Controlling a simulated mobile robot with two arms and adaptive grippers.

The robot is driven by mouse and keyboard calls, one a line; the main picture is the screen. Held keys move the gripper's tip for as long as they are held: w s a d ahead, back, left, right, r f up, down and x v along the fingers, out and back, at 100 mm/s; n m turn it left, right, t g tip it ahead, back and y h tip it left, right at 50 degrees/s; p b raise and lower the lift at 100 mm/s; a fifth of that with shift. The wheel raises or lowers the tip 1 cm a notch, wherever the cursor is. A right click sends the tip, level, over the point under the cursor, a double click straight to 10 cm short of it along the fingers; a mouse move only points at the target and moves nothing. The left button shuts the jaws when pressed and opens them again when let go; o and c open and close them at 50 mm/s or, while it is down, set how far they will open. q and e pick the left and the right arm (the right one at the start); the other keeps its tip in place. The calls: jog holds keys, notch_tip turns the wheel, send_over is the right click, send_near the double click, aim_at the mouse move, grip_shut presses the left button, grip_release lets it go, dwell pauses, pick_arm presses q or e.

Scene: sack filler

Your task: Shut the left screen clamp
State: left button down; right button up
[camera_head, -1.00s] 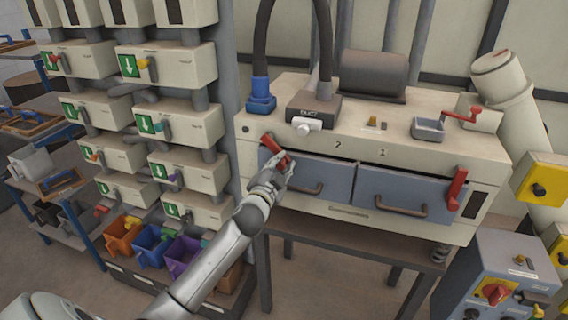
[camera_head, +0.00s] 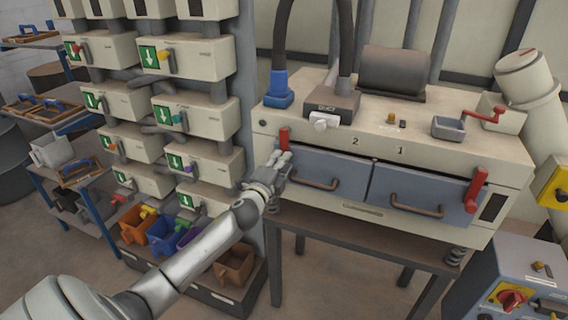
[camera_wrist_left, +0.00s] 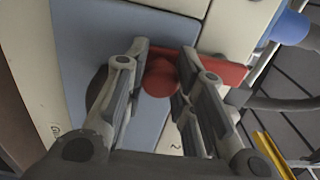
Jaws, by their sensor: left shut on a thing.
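The left screen clamp is a red lever (camera_head: 284,138) at the left end of the grey-blue left screen drawer (camera_head: 336,176), below the number 2. It stands about upright in the head view. My left gripper (camera_head: 279,162) is at the lever's lower part and hides some of it. In the left wrist view, the fingers (camera_wrist_left: 164,52) are shut around the red lever (camera_wrist_left: 222,72), with its rounded red part between them. My right gripper is not in view.
A second red clamp (camera_head: 475,188) stands at the right end of the right drawer (camera_head: 408,196). A rack of beige valve boxes (camera_head: 196,117) is close on the left, with coloured bins (camera_head: 165,232) below. A grey control box (camera_head: 510,275) stands at lower right.

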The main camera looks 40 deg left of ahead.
pick_arm(q)
jog(key=shift+a, duration=0.15)
dwell(0.4)
jog(key=c, duration=1.2)
grip_release()
jog(key=shift+o, duration=0.2)
jog(key=shift+s, duration=0.1)
jog(key=v, duration=1.2)
